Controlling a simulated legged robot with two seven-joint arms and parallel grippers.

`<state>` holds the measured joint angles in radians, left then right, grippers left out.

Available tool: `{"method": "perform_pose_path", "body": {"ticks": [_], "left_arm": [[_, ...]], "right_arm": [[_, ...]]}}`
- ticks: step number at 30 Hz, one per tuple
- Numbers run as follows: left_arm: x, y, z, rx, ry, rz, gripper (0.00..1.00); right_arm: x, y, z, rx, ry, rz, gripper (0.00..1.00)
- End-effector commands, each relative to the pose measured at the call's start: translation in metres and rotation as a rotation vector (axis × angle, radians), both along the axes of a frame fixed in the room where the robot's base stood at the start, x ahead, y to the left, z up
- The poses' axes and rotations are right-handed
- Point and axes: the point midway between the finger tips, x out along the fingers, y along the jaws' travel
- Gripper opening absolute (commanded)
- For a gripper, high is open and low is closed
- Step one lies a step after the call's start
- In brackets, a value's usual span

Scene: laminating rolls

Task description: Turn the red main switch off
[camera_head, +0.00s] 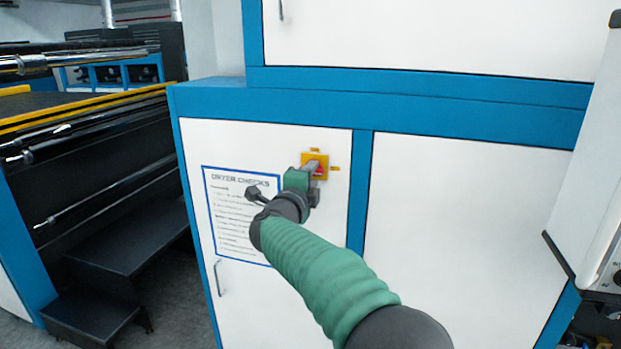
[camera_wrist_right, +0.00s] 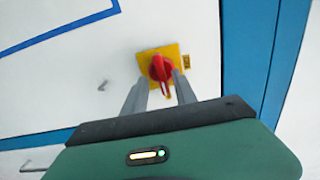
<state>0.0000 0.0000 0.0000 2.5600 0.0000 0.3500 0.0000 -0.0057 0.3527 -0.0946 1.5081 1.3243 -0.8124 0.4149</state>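The red main switch (camera_wrist_right: 160,68) is a red knob on a yellow plate (camera_wrist_right: 172,51), mounted on the white cabinet panel. In the head view the yellow plate (camera_head: 317,158) shows, and my right gripper covers most of the red knob. My right gripper (camera_wrist_right: 163,84) reaches to the switch with its two grey fingers apart, one on each side of the knob's lower part. I cannot tell whether the fingers touch the knob. My left gripper is not in view.
A dryer checks sheet (camera_head: 232,207) is on the panel left of the switch. Blue frame strips (camera_head: 360,190) edge the panel. A grey-white box (camera_head: 588,160) stands at the right. Black steps (camera_head: 125,245) and roller machinery (camera_head: 90,180) are at the left.

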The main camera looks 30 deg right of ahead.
Motion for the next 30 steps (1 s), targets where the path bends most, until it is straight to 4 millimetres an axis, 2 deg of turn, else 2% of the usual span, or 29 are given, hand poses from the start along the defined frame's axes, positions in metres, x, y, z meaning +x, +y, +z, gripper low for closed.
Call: {"method": "perform_pose_path", "body": {"ticks": [4, 8, 15, 21, 25, 30], "left_arm": [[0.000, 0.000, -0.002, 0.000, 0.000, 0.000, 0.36], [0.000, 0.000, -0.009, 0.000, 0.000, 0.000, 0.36], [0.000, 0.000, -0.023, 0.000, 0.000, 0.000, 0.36], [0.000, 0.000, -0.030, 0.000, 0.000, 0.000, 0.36], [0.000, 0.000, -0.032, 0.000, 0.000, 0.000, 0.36], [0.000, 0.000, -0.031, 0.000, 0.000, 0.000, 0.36]], "right_arm": [[-0.003, 0.004, 0.000, -0.001, -0.002, 0.001, 0.34], [-0.018, 0.021, -0.001, 0.000, -0.003, 0.003, 0.34], [-0.063, 0.075, -0.002, 0.000, -0.001, 0.005, 0.34], [-0.095, 0.113, -0.002, 0.000, 0.000, 0.002, 0.34], [-0.105, 0.125, -0.002, 0.000, 0.001, 0.002, 0.34], [-0.109, 0.128, -0.001, 0.000, 0.001, -0.001, 0.34]]}}
